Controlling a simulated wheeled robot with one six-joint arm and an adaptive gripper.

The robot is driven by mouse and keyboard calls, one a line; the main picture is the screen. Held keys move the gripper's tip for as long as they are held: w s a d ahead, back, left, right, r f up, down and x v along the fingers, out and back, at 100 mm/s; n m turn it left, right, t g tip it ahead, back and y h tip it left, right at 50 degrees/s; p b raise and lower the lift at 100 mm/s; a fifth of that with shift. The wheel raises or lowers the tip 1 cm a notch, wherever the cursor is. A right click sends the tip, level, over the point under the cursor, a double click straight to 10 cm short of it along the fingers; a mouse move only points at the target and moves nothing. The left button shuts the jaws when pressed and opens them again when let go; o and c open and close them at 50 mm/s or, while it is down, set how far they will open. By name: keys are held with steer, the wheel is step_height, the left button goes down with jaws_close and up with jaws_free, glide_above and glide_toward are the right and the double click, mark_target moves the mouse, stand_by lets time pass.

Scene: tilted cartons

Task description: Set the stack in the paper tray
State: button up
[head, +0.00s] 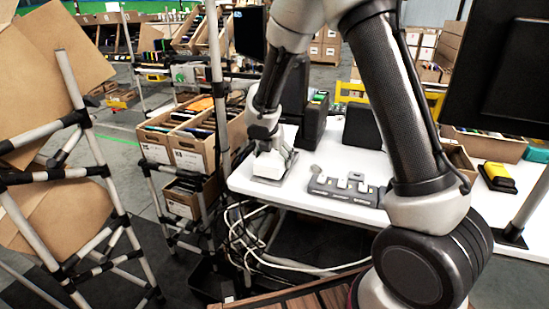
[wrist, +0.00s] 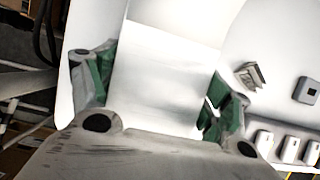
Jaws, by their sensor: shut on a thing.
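My gripper (head: 271,167) is low over the left end of the white table (head: 325,170). In the wrist view its two green-padded fingers stand on either side of a white, flat-faced block (wrist: 168,75), which looks like the stack. The gripper (wrist: 158,95) is shut on it. The block reaches up between the fingers, and its lower end is hidden by the gripper body. In the head view the stack is mostly hidden by the gripper, and I cannot tell whether it touches the table. I cannot clearly pick out the paper tray.
A grey device with white keys (head: 345,190) lies right of my gripper. Black machines (head: 300,110) stand behind it. Cartons of files (head: 185,135) sit on a rack to the left. Cables hang below the table edge. A yellow-black device (head: 497,177) is at the far right.

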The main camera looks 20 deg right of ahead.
steer(key=shift+f, duration=0.4)
steer(key=shift+f, duration=0.1)
steer(key=o, duration=1.3)
steer(key=shift+f, duration=0.1)
steer(key=shift+o, duration=0.2)
steer(key=shift+r, duration=0.2)
steer(key=v, duration=1.2)
steer(key=shift+w+r, duration=0.15)
steer(key=shift+r, duration=0.3)
steer(key=shift+d+r, duration=0.1)
steer(key=shift+r, duration=0.05)
